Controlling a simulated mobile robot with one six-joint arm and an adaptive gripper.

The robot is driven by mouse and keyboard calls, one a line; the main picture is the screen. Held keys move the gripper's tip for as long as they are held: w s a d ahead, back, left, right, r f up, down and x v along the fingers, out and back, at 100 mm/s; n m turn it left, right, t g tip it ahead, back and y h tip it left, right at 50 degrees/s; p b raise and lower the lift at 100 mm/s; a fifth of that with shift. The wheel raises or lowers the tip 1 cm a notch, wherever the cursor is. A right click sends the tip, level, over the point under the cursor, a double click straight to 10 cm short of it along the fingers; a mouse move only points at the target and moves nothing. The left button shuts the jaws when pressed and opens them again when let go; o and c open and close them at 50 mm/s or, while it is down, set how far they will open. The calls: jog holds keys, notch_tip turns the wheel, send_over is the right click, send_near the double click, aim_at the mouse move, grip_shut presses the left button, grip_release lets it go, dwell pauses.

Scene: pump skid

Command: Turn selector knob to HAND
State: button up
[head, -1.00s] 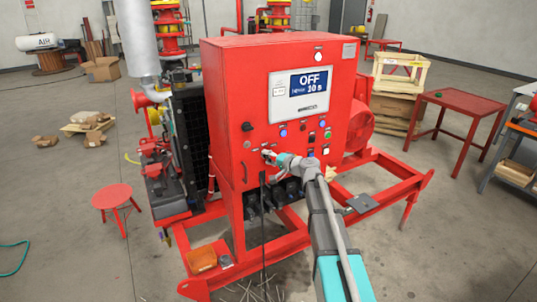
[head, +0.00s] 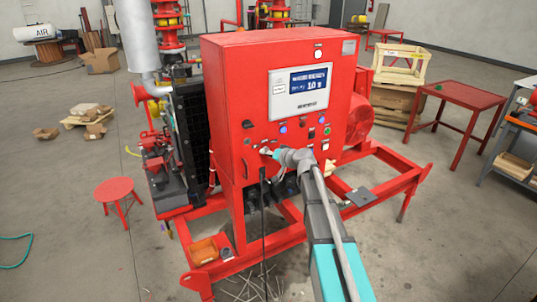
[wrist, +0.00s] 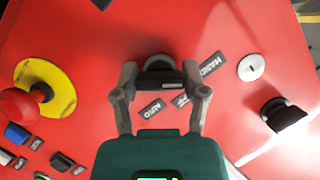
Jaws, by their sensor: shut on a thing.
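The selector knob (wrist: 159,63) is a dark round knob on the red panel, at the top middle of the wrist view. Labels reading AUTO (wrist: 152,109), OFF (wrist: 180,100) and HAND (wrist: 209,66) fan around it. My gripper (wrist: 160,82) is shut on the knob, one finger on each side. The fingers partly hide it, and I cannot tell which label it points to. In the head view my gripper (head: 267,152) is at the lower left of the red cabinet's front (head: 290,60).
A red mushroom button (wrist: 20,104) on a yellow disc is left of my gripper. A white keyed disc (wrist: 251,67) and a black knob (wrist: 285,114) are to the right. The cabinet display (head: 309,80) shows a small text line above "10".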

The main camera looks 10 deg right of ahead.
jog(key=o, duration=1.2)
jog(key=shift+c, duration=0.2)
jog(key=shift+f, duration=0.1)
